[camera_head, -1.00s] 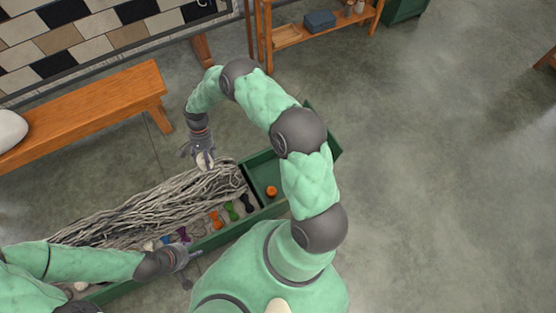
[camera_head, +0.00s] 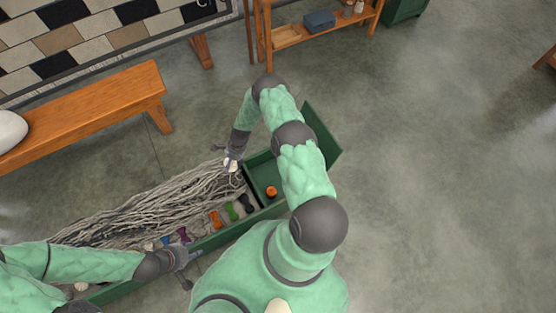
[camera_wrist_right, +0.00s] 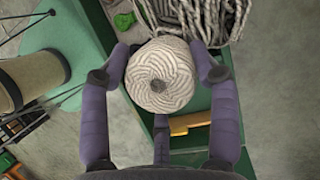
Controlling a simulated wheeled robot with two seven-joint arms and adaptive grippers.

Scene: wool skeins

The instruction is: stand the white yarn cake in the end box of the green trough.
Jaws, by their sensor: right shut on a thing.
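The white yarn cake (camera_wrist_right: 160,75) is a round wound ball with a dark centre hole, facing the right wrist camera. My right gripper (camera_wrist_right: 162,62) is shut on it, with a finger on each side. In the head view the right gripper (camera_head: 232,162) is over the grey strands, beside the left wall of the end box. The end box (camera_head: 262,166) is at the right end of the green trough (camera_head: 222,236); a small orange round thing (camera_head: 271,191) is in it. My left gripper (camera_head: 187,268) is at the trough's front wall, fingers apart and empty.
Grey wool strands (camera_head: 150,205) fill the trough's long part. Several small coloured skeins, including an orange one (camera_head: 215,220) and a green one (camera_head: 231,211), lie along its front. A wooden bench (camera_head: 90,110) stands behind. The floor to the right is clear.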

